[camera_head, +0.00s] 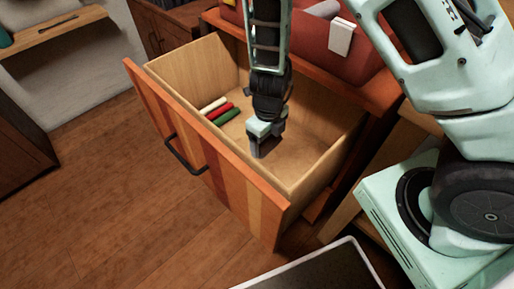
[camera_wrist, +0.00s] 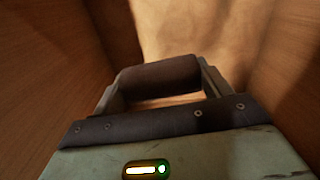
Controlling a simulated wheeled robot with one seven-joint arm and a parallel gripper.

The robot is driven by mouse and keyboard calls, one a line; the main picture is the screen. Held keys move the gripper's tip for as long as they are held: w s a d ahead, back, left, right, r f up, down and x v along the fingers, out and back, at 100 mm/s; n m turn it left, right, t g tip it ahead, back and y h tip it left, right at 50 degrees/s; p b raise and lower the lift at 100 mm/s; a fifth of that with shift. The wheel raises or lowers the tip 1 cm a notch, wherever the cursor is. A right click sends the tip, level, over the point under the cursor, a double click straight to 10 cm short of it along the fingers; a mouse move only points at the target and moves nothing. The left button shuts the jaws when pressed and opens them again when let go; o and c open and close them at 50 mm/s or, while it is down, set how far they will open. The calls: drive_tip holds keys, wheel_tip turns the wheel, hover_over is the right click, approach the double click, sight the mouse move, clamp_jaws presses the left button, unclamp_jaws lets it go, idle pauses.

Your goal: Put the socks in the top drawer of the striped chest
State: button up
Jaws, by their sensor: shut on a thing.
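The striped chest's top drawer (camera_head: 222,187) is pulled out, with an orange and brown striped front and a dark handle. My gripper (camera_head: 262,148) is down inside the open drawer, near the middle of its floor. In the head view the socks are mostly hidden by my gripper.
White, red and green sticks or rolls (camera_head: 222,111) lie at the drawer's left side. A red bin (camera_head: 340,45) with a white tag stands on the chest top behind. A dark flat panel (camera_head: 320,270) is at the bottom edge. The right part of the drawer floor is bare.

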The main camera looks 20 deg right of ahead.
sight(267, 167)
drive_tip(key=shift+s+f+m, duration=0.1)
drive_tip(key=shift+f+m, duration=0.3)
drive_tip(key=shift+d+f, duration=0.1)
drive_tip(key=shift+d, duration=0.15)
wheel_tip(267, 167, down, 10)
drive_tip(key=b, duration=0.6)
drive_tip(key=shift+d, duration=0.1)
drive_tip(key=shift+f, duration=0.1)
drive_tip(key=o, duration=1)
